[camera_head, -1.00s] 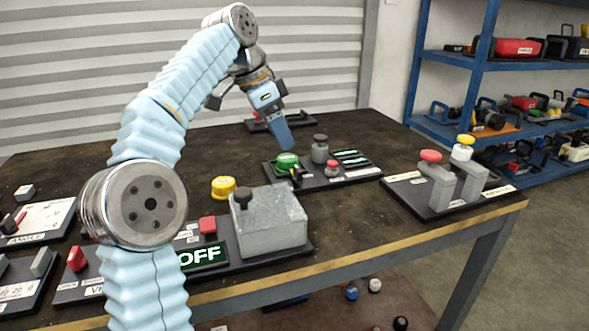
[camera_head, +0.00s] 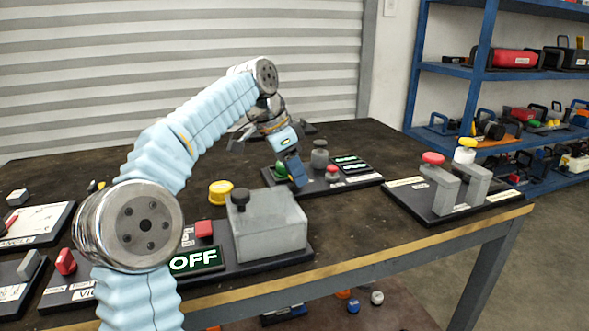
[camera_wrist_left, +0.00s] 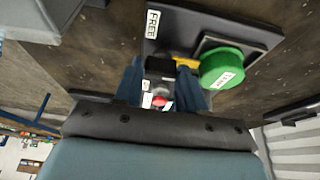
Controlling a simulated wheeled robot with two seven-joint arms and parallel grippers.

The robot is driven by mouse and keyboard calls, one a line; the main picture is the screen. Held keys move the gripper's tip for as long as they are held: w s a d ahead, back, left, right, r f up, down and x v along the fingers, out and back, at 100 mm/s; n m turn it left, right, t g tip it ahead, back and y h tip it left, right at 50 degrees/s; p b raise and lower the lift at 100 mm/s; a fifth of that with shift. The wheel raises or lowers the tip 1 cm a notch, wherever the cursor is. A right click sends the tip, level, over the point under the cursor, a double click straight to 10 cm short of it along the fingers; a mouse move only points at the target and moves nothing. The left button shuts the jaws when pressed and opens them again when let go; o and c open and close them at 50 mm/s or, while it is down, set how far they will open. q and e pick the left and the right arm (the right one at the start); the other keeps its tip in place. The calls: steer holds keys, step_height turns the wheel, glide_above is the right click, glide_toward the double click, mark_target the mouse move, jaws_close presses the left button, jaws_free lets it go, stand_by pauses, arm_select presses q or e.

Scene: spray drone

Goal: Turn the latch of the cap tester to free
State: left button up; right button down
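The cap tester (camera_head: 350,182) is a dark board on the table with a green round button (camera_head: 281,170), a grey knob, a small red button and lit strips. My left gripper (camera_head: 297,174) points down at its left end and partly covers the green button. In the left wrist view, two blue fingers (camera_wrist_left: 163,88) stand apart. A black and yellow piece (camera_wrist_left: 185,64), apparently the latch, shows between and just beyond them, beside the green button (camera_wrist_left: 222,68). A "FREE" label (camera_wrist_left: 153,22) is near it. Contact cannot be told. My right gripper is not in view.
A grey box (camera_head: 268,225) with a black knob and an "OFF" display (camera_head: 195,261) stands nearer. A yellow button (camera_head: 220,191) is beside it. A board with red and yellow knobs (camera_head: 440,190) is at right. Blue shelves (camera_head: 480,65) stand behind.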

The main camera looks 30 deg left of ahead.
arm_select(q)
steer(key=c, duration=0.5)
steer(key=shift+n, duration=0.3)
steer(key=n+y+p, duration=0.1)
steer(key=n, duration=0.2)
steer(key=shift+s+d+r+t, duration=0.1)
steer(key=shift+t, duration=0.3)
steer(key=n+y+p, duration=0.1)
steer(key=n+y, duration=0.1)
steer(key=n, duration=0.2)
steer(key=shift+d+n+p, duration=0.15)
steer(key=shift+n+p, duration=0.2)
steer(key=shift+n, duration=0.05)
steer(key=n+y+p, duration=0.1)
steer(key=n, duration=0.3)
steer(key=shift+d+n+y+p, duration=0.1)
steer(key=shift+n+y+p, duration=0.2)
steer(key=shift+y+p, duration=0.1)
steer(key=n, duration=0.2)
steer(key=n+g+y+p, duration=0.1)
steer(key=n, duration=0.1)
steer(key=shift+n+y, duration=0.3)
steer(key=shift+n, duration=0.4)
